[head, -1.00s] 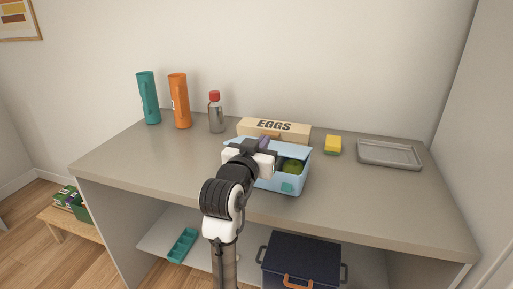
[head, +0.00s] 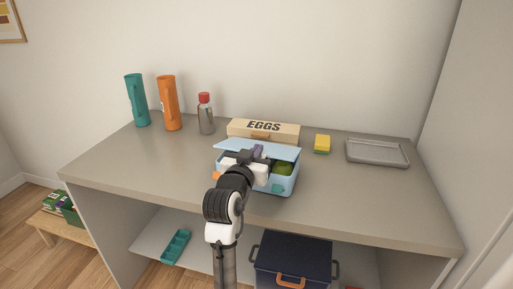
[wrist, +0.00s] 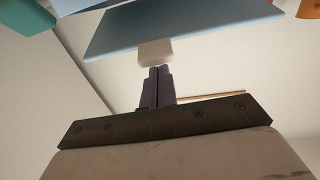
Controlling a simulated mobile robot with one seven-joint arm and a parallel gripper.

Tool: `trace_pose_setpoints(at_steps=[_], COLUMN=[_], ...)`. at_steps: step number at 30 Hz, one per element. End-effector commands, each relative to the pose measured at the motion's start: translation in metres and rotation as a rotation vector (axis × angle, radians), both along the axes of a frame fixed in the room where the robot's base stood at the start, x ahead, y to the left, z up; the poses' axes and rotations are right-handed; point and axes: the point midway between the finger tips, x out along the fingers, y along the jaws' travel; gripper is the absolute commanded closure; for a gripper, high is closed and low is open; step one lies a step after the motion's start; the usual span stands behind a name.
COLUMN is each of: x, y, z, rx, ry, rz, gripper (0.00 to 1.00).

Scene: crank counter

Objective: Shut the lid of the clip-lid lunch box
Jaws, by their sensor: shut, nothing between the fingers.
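The light blue lunch box (head: 284,184) stands on the counter with something green inside. Its light blue lid (head: 285,152) is raised and slanted over the back of the box, so the front is open. A teal clip (head: 277,188) is on the box front. My gripper (head: 257,152) is at the lid's middle, over the box, and hides part of both. In the wrist view my purple fingers (wrist: 157,72) are shut and empty.
The egg carton (head: 263,131) is close behind the lid. A yellow sponge (head: 322,144) and grey tray (head: 377,153) lie to the right. The counter's front left is clear.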

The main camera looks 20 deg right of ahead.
Motion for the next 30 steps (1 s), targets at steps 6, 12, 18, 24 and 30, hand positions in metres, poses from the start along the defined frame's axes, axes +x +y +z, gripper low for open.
trace_pose_setpoints(at_steps=[6, 12, 18, 24, 30], x=[0.0, 0.0, -0.002, -0.004, -0.006], y=[0.0, 0.0, 0.002, 0.004, 0.005], z=[0.0, -0.003, -0.013, -0.021, -0.029], rx=[0.0, -0.003, -0.024, -0.049, -0.076], ry=[0.0, -0.004, -0.031, -0.064, -0.098], rz=[0.0, 0.0, 0.001, 0.0, 0.0], gripper=[1.0, 1.0, 1.0, 1.0, 1.0])
